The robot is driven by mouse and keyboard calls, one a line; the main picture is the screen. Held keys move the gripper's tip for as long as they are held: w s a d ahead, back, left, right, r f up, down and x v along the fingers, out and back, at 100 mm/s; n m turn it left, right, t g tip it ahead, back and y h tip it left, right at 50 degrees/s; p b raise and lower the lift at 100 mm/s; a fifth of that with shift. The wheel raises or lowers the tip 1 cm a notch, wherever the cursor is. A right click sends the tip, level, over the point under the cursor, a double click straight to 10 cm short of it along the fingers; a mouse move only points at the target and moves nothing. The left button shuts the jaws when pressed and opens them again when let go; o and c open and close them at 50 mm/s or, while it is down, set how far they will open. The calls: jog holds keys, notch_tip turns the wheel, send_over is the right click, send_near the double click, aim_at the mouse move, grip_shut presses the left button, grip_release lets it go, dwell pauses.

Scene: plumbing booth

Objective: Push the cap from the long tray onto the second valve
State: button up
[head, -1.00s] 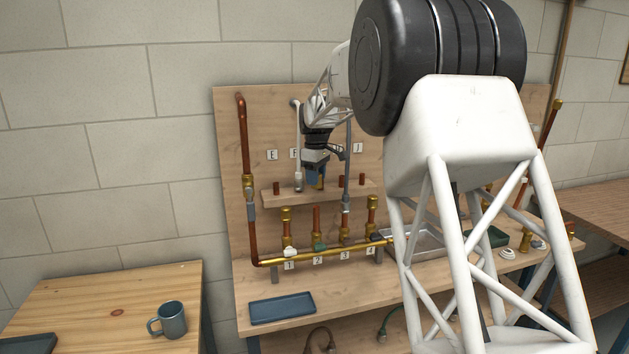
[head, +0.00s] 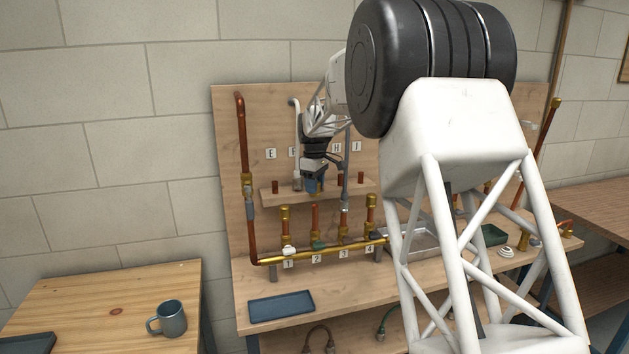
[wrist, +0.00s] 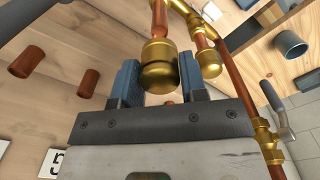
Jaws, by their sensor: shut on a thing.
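My gripper (head: 314,190) hangs in front of the small shelf, above the second pipe. Its blue fingers are shut on a brass cap (wrist: 160,70), seen clearly in the wrist view. A copper pipe (wrist: 159,18) with brass parts lies beyond the cap there; I cannot tell if the cap touches it. In the head view, the second valve (head: 318,246) has a green handle at label 2, below an upright copper pipe (head: 315,218). A grey metal tray (head: 428,252) sits behind my arm, partly hidden; I cannot tell if it is the long tray.
The shelf (head: 268,195) with short copper stubs is close to my gripper. Brass-topped pipes stand at label 1 (head: 285,214) and label 4 (head: 371,202). A blue tray (head: 281,308) lies empty at the front. A mug (head: 171,318) stands on the left table.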

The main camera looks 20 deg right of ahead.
jog(key=shift+f, duration=1.25)
jog(key=shift+f, duration=2.4)
dwell(0.8)
jog(key=o, duration=1)
jog(key=shift+r, duration=0.15)
jog(key=shift+r, duration=3.8)
jog(key=shift+r, duration=2.95)
